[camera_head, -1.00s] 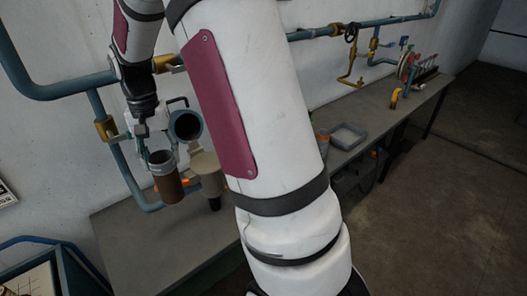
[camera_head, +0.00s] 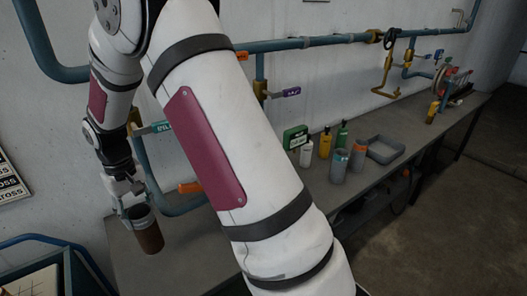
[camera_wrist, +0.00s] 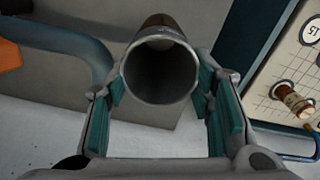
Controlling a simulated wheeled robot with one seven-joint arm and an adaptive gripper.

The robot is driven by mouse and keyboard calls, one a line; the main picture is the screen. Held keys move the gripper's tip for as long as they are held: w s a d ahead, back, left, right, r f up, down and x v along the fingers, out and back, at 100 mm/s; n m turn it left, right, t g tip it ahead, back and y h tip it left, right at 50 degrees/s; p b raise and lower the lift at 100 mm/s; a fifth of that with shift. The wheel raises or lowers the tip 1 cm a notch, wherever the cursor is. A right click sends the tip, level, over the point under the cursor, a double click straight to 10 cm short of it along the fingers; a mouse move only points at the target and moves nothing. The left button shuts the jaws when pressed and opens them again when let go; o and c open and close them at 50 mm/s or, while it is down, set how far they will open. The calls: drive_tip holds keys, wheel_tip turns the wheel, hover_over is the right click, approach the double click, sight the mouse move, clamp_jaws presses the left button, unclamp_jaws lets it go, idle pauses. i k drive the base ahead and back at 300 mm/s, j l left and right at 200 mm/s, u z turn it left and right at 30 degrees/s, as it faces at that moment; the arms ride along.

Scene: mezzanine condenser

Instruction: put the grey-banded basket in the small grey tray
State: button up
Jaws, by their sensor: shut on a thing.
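The grey-banded basket (camera_head: 150,237) is a brown cylinder with a grey band at its open top. My gripper (camera_head: 133,204) is shut on the grey band and holds the basket at the left of the head view, in front of the bench. In the wrist view the basket (camera_wrist: 160,70) shows its hollow mouth between the teal finger pads of my gripper (camera_wrist: 161,92). The small grey tray (camera_head: 388,151) lies on the bench right of my arm and looks empty. My arm covers the middle of the head view.
On the bench (camera_head: 130,268), two grey cylinders, one orange-topped (camera_head: 357,157), stand left of the tray. Several bottles (camera_head: 325,143) and a green box (camera_head: 296,137) stand behind them. Blue pipes with valves run along the wall. A blue-framed board (camera_head: 40,280) is at lower left.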

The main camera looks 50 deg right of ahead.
sight(381, 153)
drive_tip(key=k+z, duration=0.3)
drive_tip(key=k+l+z, duration=0.1)
drive_tip(key=k+z, duration=0.15)
drive_tip(key=z, duration=1.75)
drive_tip(key=i+z, duration=0.25)
drive_tip(key=z, duration=0.15)
drive_tip(key=i+z, duration=0.2)
drive_tip(key=z, duration=0.2)
drive_tip(key=i+j+z, duration=0.1)
drive_tip(key=i+z, duration=0.15)
drive_tip(key=z, duration=0.15)
drive_tip(key=i+j, duration=0.15)
drive_tip(key=i, duration=0.35)
drive_tip(key=i+j, duration=0.2)
drive_tip(key=i, duration=0.3)
drive_tip(key=i+j+u, duration=0.1)
drive_tip(key=i, duration=0.4)
drive_tip(key=i+u, duration=0.1)
drive_tip(key=u, duration=0.9)
drive_tip(key=i+u, duration=0.15)
drive_tip(key=u, duration=1.7)
drive_tip(key=k+l, duration=0.05)
